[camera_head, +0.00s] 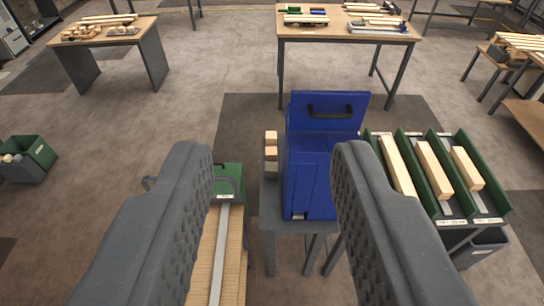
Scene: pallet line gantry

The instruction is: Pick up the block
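My gripper (270,155) is open, its two dark padded fingers wide apart with nothing between them at the tips. Several pale wooden blocks are in view, and I cannot tell which one the task means. Small blocks (271,151) sit in a column at the left side of a blue machine (317,165), ahead of and below the fingers. Three longer blocks, one long (397,166), one middle (434,170) and one short (467,168), lie in separate lanes of a green sloped rack (498,195) to the right of my right finger.
The blue machine stands on a grey stand (283,222). A wooden bench (233,262) with a metal strip and a green box (229,178) is partly behind my left finger. Tables (144,30) (345,32) with wood pieces stand farther back. A green bin (40,158) is at left. Open floor lies between.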

